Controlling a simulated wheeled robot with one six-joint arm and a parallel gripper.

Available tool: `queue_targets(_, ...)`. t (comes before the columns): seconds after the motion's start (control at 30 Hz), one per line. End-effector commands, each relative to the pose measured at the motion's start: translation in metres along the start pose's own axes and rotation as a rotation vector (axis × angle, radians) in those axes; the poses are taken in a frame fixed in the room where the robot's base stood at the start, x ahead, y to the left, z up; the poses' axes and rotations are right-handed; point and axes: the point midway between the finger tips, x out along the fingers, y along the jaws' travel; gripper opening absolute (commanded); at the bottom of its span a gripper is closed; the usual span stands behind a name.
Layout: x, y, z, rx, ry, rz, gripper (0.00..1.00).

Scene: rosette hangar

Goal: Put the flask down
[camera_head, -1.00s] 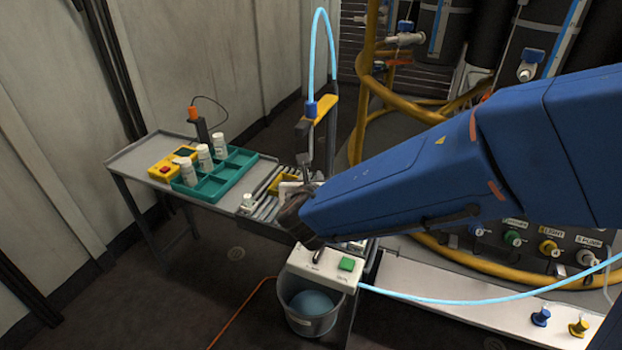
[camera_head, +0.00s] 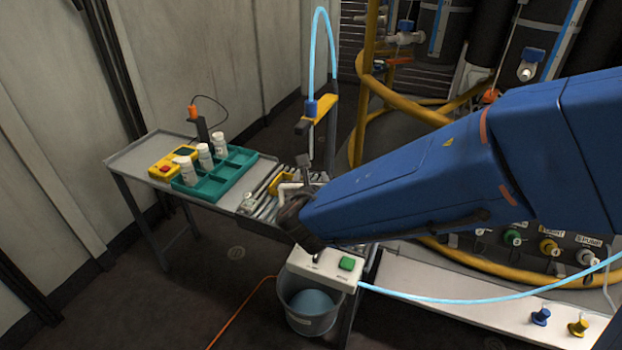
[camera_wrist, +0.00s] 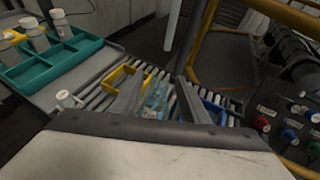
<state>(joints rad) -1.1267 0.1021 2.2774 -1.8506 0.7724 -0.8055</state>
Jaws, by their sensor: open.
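The flask (camera_wrist: 156,101), a clear bottle with bluish contents, is on the roller rack in the wrist view. It shows between the two grey fingers of my gripper (camera_wrist: 160,98), which are open. Whether a finger touches it, I cannot tell. In the head view my gripper (camera_head: 300,183) is over the rack at the right end of the bench, and I cannot make out the flask there. A yellow holder (camera_wrist: 124,78) is just left of the flask and a blue one (camera_wrist: 213,110) is to its right.
A teal tray (camera_head: 217,184) with several white-capped bottles and a yellow meter (camera_head: 168,164) stand on the bench at left. A small capped bottle (camera_wrist: 66,99) is at the rack's left. A yellow-topped post with blue hose (camera_head: 320,107) rises behind.

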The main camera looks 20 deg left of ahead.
Motion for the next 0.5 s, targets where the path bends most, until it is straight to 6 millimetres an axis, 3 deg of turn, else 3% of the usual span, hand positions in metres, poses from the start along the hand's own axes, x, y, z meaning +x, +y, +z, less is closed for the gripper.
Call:
queue_targets(0.3,-0.062,0.001,0.0,0.001,-0.001,0.004,0.41)
queue_targets(0.5,-0.092,0.001,0.0,0.0,-0.001,0.003,0.41)
